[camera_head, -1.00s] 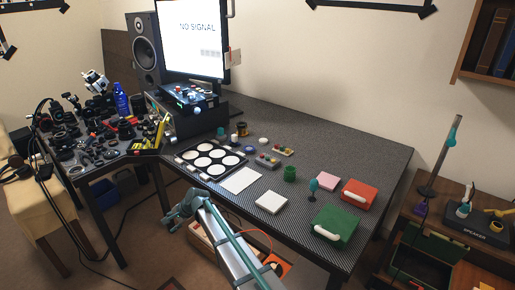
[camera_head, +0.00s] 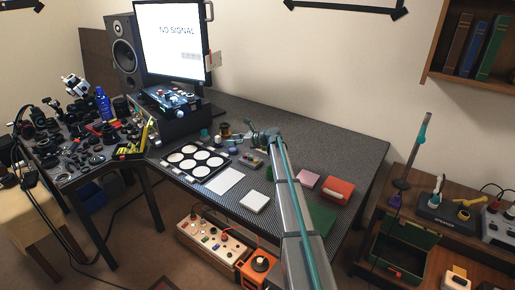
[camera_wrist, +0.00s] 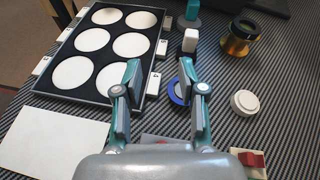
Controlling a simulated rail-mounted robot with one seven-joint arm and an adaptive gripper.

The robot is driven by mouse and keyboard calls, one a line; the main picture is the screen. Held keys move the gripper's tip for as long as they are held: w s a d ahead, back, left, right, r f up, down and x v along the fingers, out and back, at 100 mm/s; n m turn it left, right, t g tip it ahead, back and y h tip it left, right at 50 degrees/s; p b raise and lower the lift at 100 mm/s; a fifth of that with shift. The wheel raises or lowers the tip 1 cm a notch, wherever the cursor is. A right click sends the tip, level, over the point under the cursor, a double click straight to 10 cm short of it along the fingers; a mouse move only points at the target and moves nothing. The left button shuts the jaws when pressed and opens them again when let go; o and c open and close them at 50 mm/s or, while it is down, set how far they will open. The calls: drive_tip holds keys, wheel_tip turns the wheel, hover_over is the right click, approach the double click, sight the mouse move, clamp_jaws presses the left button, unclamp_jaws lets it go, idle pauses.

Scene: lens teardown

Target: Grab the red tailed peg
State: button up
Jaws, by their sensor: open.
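My gripper (camera_head: 264,138) is out over the dark patterned table. In the wrist view its two fingers (camera_wrist: 160,75) are apart with nothing held between them. A grey block (camera_head: 251,163) with small coloured pieces sits just below my gripper in the head view. In the wrist view a grey block (camera_wrist: 158,139) with a red piece shows partly above my gripper's palm, which hides the rest. A red piece (camera_wrist: 251,159) on a pale block shows right of the palm. I cannot tell which red piece is the tailed peg.
A black tray (camera_wrist: 62,92) with several white discs lies to the left. A blue-rimmed disc (camera_wrist: 178,92), a white knob (camera_wrist: 244,102), a white block (camera_wrist: 190,41) and a gold-and-black cylinder (camera_wrist: 240,38) stand nearby. A white sheet (camera_wrist: 50,140) lies flat at the left.

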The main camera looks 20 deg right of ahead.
sight(266, 151)
drive_tip(key=s+d+f+m, duration=0.1)
drive_tip(key=d, duration=0.5)
drive_tip(key=s+d+f+h, duration=0.1)
drive_tip(key=s+d+f, duration=0.1)
drive_tip(key=d, duration=0.4)
drive_tip(key=s+d+f+m+h+b, duration=0.1)
drive_tip(key=s+d+f, duration=0.1)
drive_tip(key=d, duration=0.4)
drive_tip(key=shift+d+m+t, duration=0.3)
drive_tip(key=shift+d, duration=0.05)
drive_tip(key=x, duration=0.5)
drive_tip(key=shift+w+f+p, duration=0.1)
drive_tip(key=shift+w+p, duration=0.05)
drive_tip(key=shift+p, duration=0.15)
drive_tip(key=x, duration=0.2)
drive_tip(key=p+x, duration=0.1)
drive_tip(key=x, duration=0.1)
drive_tip(key=shift+w, duration=0.35)
drive_tip(key=shift+w+a, duration=0.2)
drive_tip(key=shift+w, duration=0.05)
drive_tip(key=shift+c, duration=0.2)
clamp_jaws()
